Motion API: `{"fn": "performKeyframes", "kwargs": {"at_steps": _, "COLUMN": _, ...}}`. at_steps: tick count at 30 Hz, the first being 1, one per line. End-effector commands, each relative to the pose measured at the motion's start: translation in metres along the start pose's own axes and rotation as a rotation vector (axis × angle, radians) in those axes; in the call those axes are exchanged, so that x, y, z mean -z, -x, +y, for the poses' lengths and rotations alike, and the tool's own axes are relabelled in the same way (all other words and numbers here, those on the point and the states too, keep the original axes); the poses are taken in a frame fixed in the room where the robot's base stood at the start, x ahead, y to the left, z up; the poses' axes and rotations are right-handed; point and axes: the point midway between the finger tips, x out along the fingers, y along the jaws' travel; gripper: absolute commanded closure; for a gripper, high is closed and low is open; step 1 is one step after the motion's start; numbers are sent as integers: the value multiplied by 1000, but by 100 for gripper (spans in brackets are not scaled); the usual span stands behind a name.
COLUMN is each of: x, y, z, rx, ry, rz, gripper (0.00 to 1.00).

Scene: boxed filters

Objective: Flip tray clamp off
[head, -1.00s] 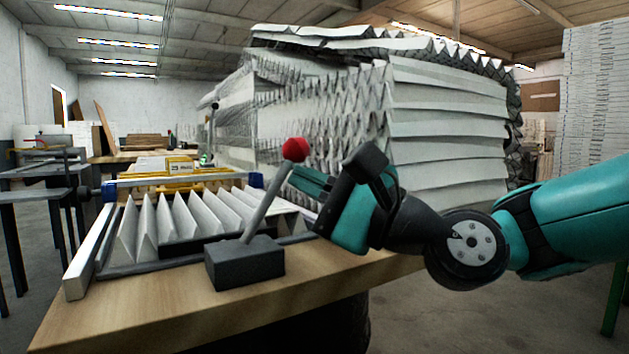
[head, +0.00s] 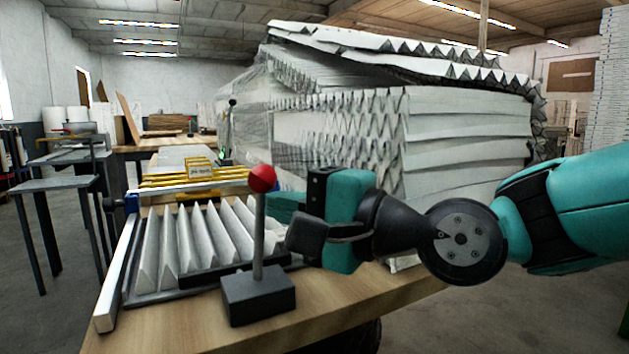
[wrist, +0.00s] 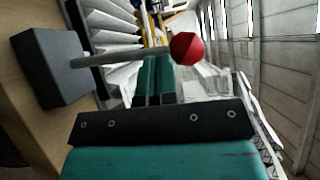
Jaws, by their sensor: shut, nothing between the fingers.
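The tray clamp is a lever with a red ball knob (head: 262,178) on a grey rod (head: 259,235), rising from a dark block (head: 258,295) at the table's front edge. The rod looks nearly upright in the head view. The tray (head: 115,275) with white pleated filter (head: 200,240) lies behind and left of the block. My gripper (head: 275,200) is shut and empty, its teal fingertips just right of the rod below the knob. In the wrist view the shut fingers (wrist: 156,62) reach the rod (wrist: 110,54) near the knob (wrist: 187,47); contact is hard to tell.
A large stack of pleated filters (head: 430,140) rises behind my arm. Grey stands (head: 55,186) are at the left. The tabletop right of the block is bare.

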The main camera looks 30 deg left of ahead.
Motion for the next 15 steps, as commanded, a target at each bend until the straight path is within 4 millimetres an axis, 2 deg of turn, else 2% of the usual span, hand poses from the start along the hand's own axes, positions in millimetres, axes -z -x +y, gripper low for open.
{"fn": "performKeyframes", "kwargs": {"at_steps": 1, "x": -6, "y": -3, "z": -9, "rx": -25, "ry": 37, "rz": -3, "gripper": 100}}
{"fn": "performKeyframes", "kwargs": {"at_steps": 3, "x": -12, "y": -7, "z": -10, "rx": -63, "ry": 92, "rz": -4, "gripper": 100}}
{"fn": "performKeyframes", "kwargs": {"at_steps": 15, "x": -39, "y": -26, "z": -6, "rx": -253, "ry": 380, "rz": -3, "gripper": 100}}
